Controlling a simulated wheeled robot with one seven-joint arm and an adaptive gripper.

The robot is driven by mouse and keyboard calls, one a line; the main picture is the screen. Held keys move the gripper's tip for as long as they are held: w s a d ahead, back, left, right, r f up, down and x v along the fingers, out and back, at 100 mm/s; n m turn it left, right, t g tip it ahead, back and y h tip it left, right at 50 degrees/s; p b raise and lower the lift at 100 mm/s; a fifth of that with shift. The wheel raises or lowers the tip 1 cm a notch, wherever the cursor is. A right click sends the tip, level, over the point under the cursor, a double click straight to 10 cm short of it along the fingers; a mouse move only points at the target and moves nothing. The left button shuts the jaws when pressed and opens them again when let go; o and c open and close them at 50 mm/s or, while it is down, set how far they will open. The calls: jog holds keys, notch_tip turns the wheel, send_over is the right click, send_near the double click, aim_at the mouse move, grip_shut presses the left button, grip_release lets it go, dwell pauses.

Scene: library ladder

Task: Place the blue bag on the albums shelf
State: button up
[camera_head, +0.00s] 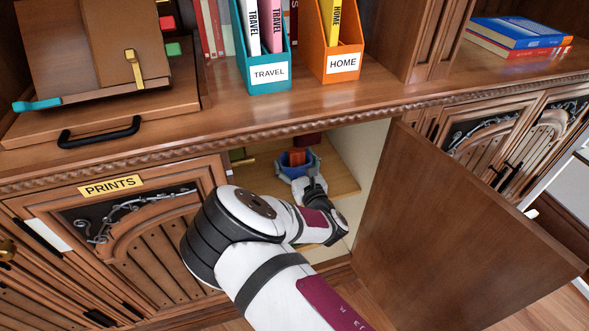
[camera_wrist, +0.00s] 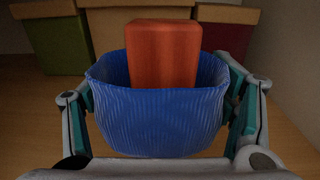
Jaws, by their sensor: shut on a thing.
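The blue bag (camera_wrist: 160,122) is an open-topped, ribbed pouch with a red-orange block (camera_wrist: 164,55) standing in it. It fills the middle of the wrist view, upright between the two fingers of my gripper (camera_wrist: 160,105), which is shut on its sides. In the head view the bag (camera_head: 297,171) is small and partly hidden by my gripper (camera_head: 300,180), inside the open cupboard over a wooden shelf (camera_head: 341,180). I cannot tell whether its base touches the shelf. No albums label is readable.
Lidded boxes, one green (camera_wrist: 48,42) and one tan (camera_wrist: 108,30), stand behind the bag. The open cupboard door (camera_head: 450,235) is on the right, close to my arm. A closed PRINTS door (camera_head: 140,235) is on the left. The counter (camera_head: 350,95) overhangs the opening.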

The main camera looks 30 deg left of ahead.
jog(key=shift+f, duration=0.75)
jog(key=shift+r, duration=0.1)
jog(key=o, duration=1.4)
jog(key=shift+f, duration=0.2)
jog(key=shift+r, duration=0.15)
jog(key=shift+s+d, duration=0.2)
jog(key=p+v, duration=0.3)
jog(key=v, duration=0.8)
jog(key=shift+s+d+p, duration=0.2)
jog(key=shift+p, duration=0.15)
